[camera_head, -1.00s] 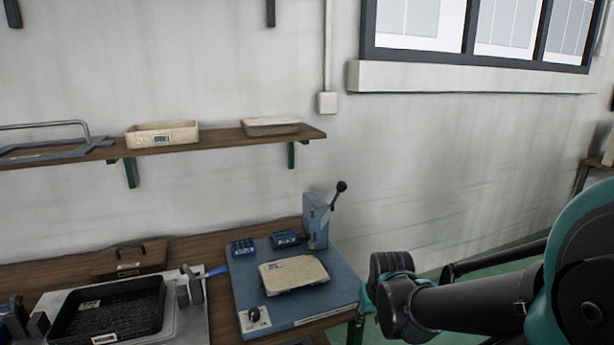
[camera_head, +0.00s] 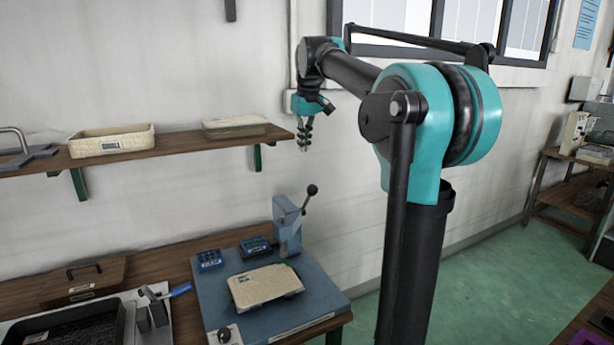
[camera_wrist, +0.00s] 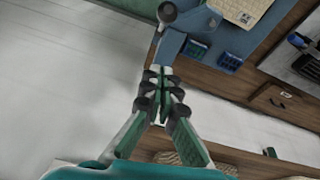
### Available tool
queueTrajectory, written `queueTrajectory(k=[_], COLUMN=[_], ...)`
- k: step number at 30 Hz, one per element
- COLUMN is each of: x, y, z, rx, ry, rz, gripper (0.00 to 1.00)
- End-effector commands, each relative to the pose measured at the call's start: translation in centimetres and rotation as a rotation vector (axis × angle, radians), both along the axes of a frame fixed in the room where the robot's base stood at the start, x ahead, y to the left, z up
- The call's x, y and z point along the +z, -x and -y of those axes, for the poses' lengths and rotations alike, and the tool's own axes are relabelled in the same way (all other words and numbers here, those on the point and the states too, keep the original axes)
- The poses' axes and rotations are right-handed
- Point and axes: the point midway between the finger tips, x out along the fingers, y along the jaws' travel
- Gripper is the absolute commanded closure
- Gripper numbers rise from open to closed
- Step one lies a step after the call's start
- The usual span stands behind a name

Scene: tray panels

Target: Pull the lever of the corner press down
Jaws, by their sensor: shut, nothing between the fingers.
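The corner press (camera_head: 287,227) is a blue-grey upright block at the back right corner of a blue base plate (camera_head: 325,292). Its lever (camera_head: 311,192) is a dark rod with a black ball knob, slanting up and to the right. My gripper (camera_head: 303,147) is shut and empty, pointing down above the lever and apart from it. In the wrist view, the closed fingertips (camera_wrist: 160,77) are near the press's side, and the lever's round knob (camera_wrist: 167,12) shows beyond them at the top.
A beige panel (camera_head: 265,285) lies on the base plate, with blue bins (camera_head: 209,259) behind it. A wall shelf (camera_head: 180,146) with trays (camera_head: 112,140) is left of my gripper. A black tray (camera_head: 70,335) sits at the bench's left. Open floor lies right of the bench.

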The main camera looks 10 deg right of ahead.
Motion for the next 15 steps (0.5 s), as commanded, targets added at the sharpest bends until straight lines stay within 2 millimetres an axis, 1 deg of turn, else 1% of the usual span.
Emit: queueTrajectory(k=[2,5,8,11,15], x=[0.6,0.3,-0.8,-2.5,-5.2], y=[-0.2,-0.4,-0.7,-1.1,-1.8], z=[-0.1,-0.2,-0.2,-0.3,-0.4], rx=[0.008,0.011,0.010,0.010,0.010], ry=[0.001,0.002,0.002,0.002,0.002], rz=[-0.002,-0.003,-0.003,-0.002,-0.002], gripper=[1.00,1.00,1.00,1.00,1.00])
